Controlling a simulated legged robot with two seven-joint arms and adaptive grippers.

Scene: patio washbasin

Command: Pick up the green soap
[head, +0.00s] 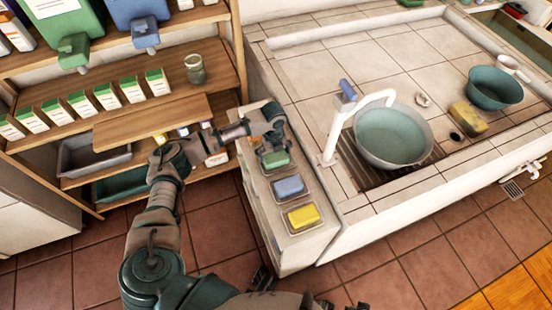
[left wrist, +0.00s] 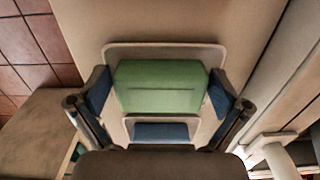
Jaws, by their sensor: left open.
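The green soap (head: 276,159) lies in a clear dish on the narrow ledge beside the washbasin, at the far end of a row of three soaps. In the left wrist view the green soap (left wrist: 160,87) fills the middle, in its dish (left wrist: 205,52). My left gripper (head: 270,140) is above it; in the left wrist view its two blue-padded fingertips stand apart, one on each side of the soap. I cannot tell whether they touch it. My right gripper is not clearly in view.
A blue soap (head: 289,187) and a yellow soap (head: 302,215) sit in dishes nearer on the same ledge. The tiled washbasin with a white tap (head: 350,120) and a bowl (head: 393,137) is to the right. Wooden shelves (head: 150,122) with boxes and a glass stand to the left.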

